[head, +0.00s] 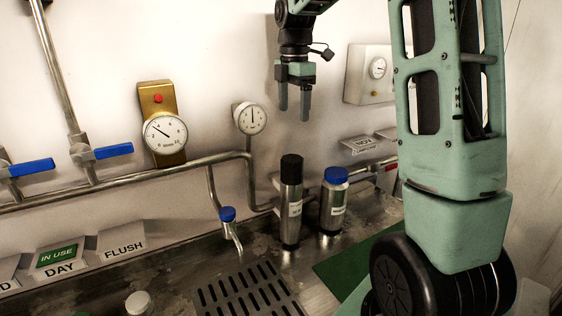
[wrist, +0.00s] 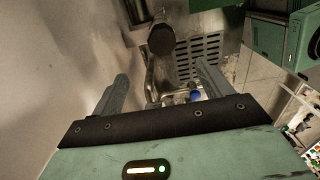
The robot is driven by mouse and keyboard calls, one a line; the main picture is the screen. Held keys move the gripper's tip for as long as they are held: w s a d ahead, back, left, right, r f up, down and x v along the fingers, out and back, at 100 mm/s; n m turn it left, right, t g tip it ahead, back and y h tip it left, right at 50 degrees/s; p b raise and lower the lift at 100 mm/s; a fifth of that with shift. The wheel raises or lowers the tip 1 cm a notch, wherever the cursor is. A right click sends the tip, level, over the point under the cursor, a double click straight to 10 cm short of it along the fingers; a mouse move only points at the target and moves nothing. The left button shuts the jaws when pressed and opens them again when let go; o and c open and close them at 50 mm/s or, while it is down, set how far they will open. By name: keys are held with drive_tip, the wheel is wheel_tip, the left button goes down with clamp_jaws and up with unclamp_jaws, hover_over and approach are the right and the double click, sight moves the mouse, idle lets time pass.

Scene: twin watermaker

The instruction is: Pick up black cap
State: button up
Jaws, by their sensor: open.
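The black cap (head: 291,166) sits on top of an upright steel bottle (head: 290,215) on the metal counter, and it looks closed on the bottle. My gripper (head: 294,112) hangs above the black cap with its fingers pointing down, open and empty, with a clear gap between fingertips and cap. In the wrist view the black cap (wrist: 161,41) shows as a dark disc beyond the fingertips of my gripper (wrist: 161,76).
A second steel bottle with a blue cap (head: 335,175) stands close at the right. A small blue-topped tap (head: 228,215) is at the left, with pipes and a round gauge (head: 251,118) on the wall behind. A slotted drain grate (head: 245,292) lies in front.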

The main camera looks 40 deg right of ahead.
sight(292, 158)
wheel_tip(292, 158, down, 12)
drive_tip(key=p, duration=0.3)
drive_tip(key=shift+s+a+f+p, duration=0.1)
drive_tip(key=shift+f+p, duration=0.35)
drive_tip(key=shift+p, duration=0.15)
drive_tip(key=shift+f+p, duration=0.85)
drive_tip(key=shift+f, duration=1.35)
drive_tip(key=c, duration=1)
